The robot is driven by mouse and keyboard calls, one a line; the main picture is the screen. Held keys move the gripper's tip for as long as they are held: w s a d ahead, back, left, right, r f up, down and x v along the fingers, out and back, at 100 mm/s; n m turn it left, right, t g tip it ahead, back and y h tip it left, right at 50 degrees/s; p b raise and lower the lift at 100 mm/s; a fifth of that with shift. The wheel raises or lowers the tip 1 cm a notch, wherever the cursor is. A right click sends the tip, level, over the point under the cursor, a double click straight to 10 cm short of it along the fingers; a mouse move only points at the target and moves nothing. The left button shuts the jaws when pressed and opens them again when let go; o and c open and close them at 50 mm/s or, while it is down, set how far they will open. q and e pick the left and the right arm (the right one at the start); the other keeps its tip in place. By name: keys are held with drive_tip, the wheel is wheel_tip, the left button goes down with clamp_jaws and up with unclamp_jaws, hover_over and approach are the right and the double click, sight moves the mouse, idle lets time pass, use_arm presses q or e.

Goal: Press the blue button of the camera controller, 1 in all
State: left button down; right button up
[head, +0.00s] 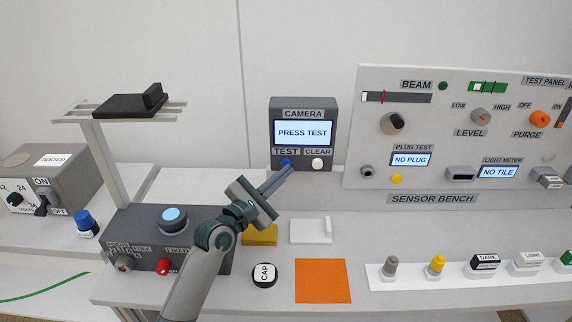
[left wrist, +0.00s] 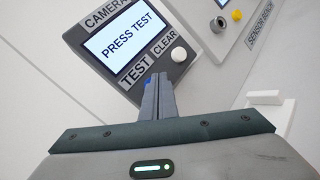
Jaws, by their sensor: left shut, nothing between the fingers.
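The camera controller (head: 303,104) is a dark grey box standing at the back of the bench. Its screen (head: 303,132) reads PRESS TEST; the screen also shows in the left wrist view (left wrist: 124,38). The blue button (head: 285,162) sits under the TEST label, and the white button (head: 318,164) under CLEAR. My left gripper (head: 289,169) is shut and empty, its fingertips at or just in front of the blue button. In the left wrist view the fingers hide most of the blue button (left wrist: 147,83). I cannot tell whether they touch it. My right gripper is not in view.
A grey box with a blue dome (head: 174,213) and a stand with a black block (head: 130,104) are at left. A CAP disc (head: 264,274), an orange square (head: 323,281) and a white plate (head: 308,231) lie in front. The sensor panel (head: 450,140) stands at right.

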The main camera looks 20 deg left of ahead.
use_arm(q)
drive_tip(key=shift+w+a, duration=0.15)
drive_tip(key=shift+w, duration=0.2)
idle(0.7)
idle(0.4)
drive_tip(key=shift+s+d+p, duration=0.25)
drive_tip(key=shift+s+p, duration=0.5)
drive_tip(key=shift+s, duration=0.05)
drive_tip(key=s+p, duration=0.1)
drive_tip(key=s, duration=0.1)
drive_tip(key=s+d+p, duration=0.1)
drive_tip(key=s+p, duration=0.1)
drive_tip(key=shift+s+d, duration=0.2)
drive_tip(key=shift+s, duration=0.2)
